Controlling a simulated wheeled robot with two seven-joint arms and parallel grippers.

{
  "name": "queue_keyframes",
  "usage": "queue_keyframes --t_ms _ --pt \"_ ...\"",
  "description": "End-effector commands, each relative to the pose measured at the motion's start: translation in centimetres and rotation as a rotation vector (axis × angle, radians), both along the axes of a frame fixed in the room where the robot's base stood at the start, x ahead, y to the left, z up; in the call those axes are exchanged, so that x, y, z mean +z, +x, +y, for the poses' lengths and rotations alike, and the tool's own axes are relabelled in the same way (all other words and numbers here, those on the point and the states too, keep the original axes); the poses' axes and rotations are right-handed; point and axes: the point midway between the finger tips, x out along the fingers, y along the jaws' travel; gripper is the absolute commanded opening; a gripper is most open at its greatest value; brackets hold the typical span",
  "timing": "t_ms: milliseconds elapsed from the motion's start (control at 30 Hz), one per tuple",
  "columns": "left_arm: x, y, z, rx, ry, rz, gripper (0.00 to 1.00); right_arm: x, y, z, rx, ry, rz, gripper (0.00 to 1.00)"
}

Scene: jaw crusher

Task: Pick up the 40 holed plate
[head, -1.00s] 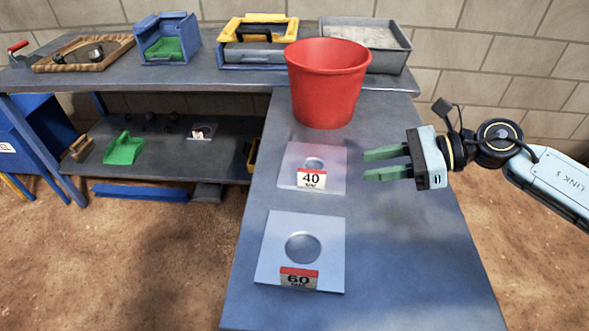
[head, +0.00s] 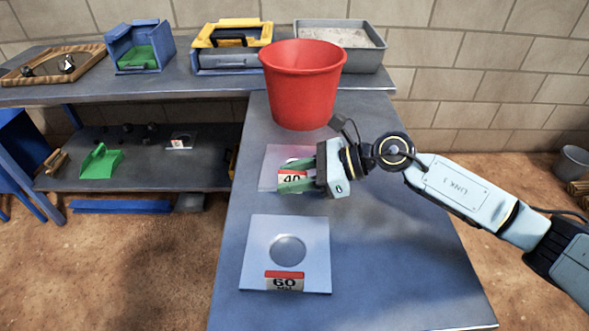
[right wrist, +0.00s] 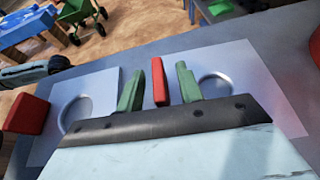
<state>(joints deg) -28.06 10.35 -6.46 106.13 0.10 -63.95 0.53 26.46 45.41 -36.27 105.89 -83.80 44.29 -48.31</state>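The 40 holed plate (head: 276,158) is a pale square plate with a round hole and a red-and-white "40" label (head: 291,178) on its near edge. It lies flat on the blue-grey table, partly covered by my right gripper. My right gripper (head: 291,174) is open, its two green fingers on either side of the label. In the right wrist view, the red label (right wrist: 158,82) stands between the fingers with gaps on both sides, and the plate (right wrist: 262,85) with its hole lies behind. My left gripper is not in view.
The 60 holed plate (head: 257,245) lies nearer on the same table. A red bucket (head: 302,85) stands just beyond the 40 plate. A grey tray (head: 378,50) and a yellow-framed box (head: 231,60) are at the back. The table's right front part is clear.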

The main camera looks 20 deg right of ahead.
Motion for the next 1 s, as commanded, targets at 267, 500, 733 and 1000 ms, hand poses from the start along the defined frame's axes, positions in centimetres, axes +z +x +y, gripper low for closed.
queue_keyframes --t_ms 267,500,733,1000 --pt "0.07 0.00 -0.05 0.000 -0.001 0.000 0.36 -0.04 0.07 0.10 -0.001 -0.001 -0.001 0.31" --pt "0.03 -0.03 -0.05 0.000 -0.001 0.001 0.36 -0.05 0.06 0.10 -0.001 -0.001 -0.001 0.00" --pt "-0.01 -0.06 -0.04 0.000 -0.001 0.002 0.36 -0.04 0.05 0.09 -0.001 -0.001 -0.001 0.00" --pt "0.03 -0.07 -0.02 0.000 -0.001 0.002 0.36 0.28 0.12 0.09 -0.001 0.001 -0.006 0.00"
